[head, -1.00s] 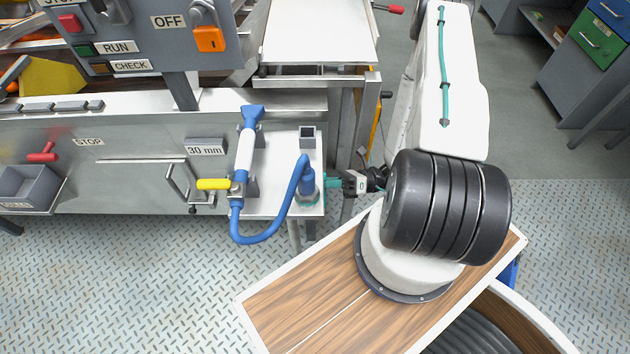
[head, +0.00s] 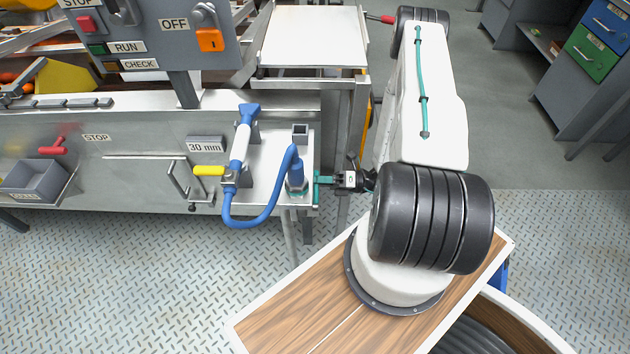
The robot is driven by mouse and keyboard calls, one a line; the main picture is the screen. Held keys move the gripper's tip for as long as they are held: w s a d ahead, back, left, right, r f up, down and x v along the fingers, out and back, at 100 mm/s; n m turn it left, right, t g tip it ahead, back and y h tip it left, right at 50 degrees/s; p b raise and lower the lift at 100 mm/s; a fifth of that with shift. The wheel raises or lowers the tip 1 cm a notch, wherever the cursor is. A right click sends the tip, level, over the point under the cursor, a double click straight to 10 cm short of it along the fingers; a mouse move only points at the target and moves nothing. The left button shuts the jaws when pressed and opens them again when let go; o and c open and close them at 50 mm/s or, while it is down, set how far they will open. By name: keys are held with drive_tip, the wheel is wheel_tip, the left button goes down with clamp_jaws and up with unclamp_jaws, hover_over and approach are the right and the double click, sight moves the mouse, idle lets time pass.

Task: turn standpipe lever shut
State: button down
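The yellow lever (head: 208,171) sits on a small metal valve (head: 231,176) at the lower end of a white and blue pipe (head: 241,140). The lever points left, across the pipe's line. A blue hose (head: 258,224) loops from the valve to a blue upright fitting (head: 296,175) on the metal shelf. My gripper (head: 320,181), with teal fingers, is just right of that fitting, well right of the lever and apart from it. Its fingers are small and partly overlapping from here, so their opening is unclear. Nothing shows clearly held in it.
A square metal tube (head: 300,133) stands behind the fitting. A metal handle (head: 180,182) projects from the machine front left of the valve. A grey control panel (head: 155,45) hangs above left. A grey bin (head: 38,181) and red handle (head: 54,146) are far left. Open floor lies in front.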

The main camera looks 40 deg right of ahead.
drive_tip(key=c, duration=1.4)
unclamp_jaws()
drive_tip(key=shift+s, duration=0.1)
drive_tip(key=v, duration=0.7)
drive_tip(key=shift+s+d, duration=0.2)
drive_tip(key=shift+d, duration=0.1)
drive_tip(key=shift+c, duration=0.3)
